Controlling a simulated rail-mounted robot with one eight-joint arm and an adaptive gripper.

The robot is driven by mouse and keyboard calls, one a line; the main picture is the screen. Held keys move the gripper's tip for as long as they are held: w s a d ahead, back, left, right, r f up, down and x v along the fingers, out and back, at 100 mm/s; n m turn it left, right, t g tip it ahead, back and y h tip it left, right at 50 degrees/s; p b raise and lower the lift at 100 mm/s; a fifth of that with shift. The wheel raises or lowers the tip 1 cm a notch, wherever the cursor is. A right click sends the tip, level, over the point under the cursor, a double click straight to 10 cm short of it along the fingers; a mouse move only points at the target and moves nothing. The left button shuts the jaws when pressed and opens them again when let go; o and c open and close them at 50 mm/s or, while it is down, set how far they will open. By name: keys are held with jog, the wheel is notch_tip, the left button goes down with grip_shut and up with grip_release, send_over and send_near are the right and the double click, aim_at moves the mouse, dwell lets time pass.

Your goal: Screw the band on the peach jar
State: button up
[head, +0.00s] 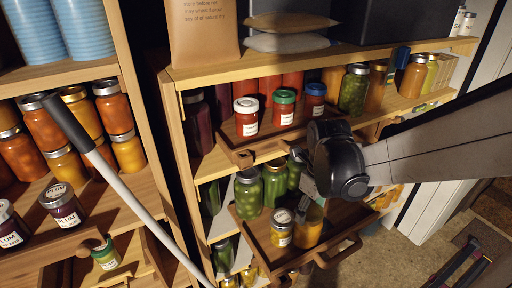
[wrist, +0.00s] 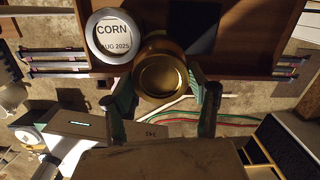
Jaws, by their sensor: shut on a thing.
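The peach jar (head: 308,230), glass with orange contents, stands on a pulled-out wooden shelf tray (head: 262,246) in the head view. My gripper (head: 309,192) is directly above it, pointing down. In the wrist view a gold band (wrist: 162,75) lies between the two fingers of my gripper (wrist: 161,86), which is shut on it. The band covers most of the jar below. I cannot tell whether the band sits on the jar's threads or just above them.
A corn jar (head: 282,226) stands close beside the peach jar; its labelled lid (wrist: 111,36) shows in the wrist view. Green jars (head: 248,192) stand behind on the tray.

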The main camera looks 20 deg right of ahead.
jog(key=m, duration=0.4)
jog(key=shift+m, duration=0.3)
jog(key=o, duration=1.4)
jog(key=shift+c, duration=0.2)
